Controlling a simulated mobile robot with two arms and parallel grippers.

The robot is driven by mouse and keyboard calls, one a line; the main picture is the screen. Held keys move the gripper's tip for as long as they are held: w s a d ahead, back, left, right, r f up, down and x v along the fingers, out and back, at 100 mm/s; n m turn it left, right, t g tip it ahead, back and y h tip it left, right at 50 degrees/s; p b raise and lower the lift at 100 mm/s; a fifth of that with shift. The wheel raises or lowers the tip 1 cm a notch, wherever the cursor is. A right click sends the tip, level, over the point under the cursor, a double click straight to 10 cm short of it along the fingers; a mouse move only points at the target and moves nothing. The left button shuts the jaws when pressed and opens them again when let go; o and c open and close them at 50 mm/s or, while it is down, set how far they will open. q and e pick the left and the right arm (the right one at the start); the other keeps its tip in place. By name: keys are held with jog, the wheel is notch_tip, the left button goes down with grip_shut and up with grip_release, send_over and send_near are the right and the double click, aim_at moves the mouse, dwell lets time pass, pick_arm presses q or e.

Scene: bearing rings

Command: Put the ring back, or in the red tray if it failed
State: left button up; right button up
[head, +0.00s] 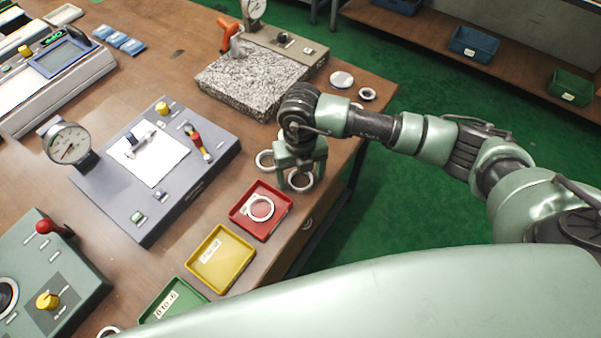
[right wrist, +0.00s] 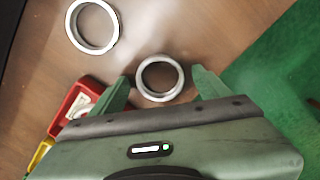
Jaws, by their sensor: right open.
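A metal ring (head: 301,187) lies flat on the table near its right edge, under my right gripper (head: 301,180). In the right wrist view the ring (right wrist: 160,97) sits between the two spread green fingertips of the gripper (right wrist: 162,88), with a gap at each side. The gripper is open and holds nothing. A second ring (head: 258,163) lies just to the left and also shows in the right wrist view (right wrist: 73,27). The red tray (head: 272,229) lies nearer, with a ring (head: 250,210) inside. My left gripper is not in view.
A yellow tray (head: 221,270) and a green tray (head: 195,296) continue the row. A grey gauge box (head: 210,160) stands left, a granite block (head: 250,80) behind. A white disc (head: 342,79) and a small ring (head: 367,99) lie at the back right. The table edge is close.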

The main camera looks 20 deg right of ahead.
aim_at(300, 179)
notch_tip(300, 179, up, 12)
jog(key=b, duration=0.2)
jog(key=shift+r, duration=0.15)
dwell(0.5)
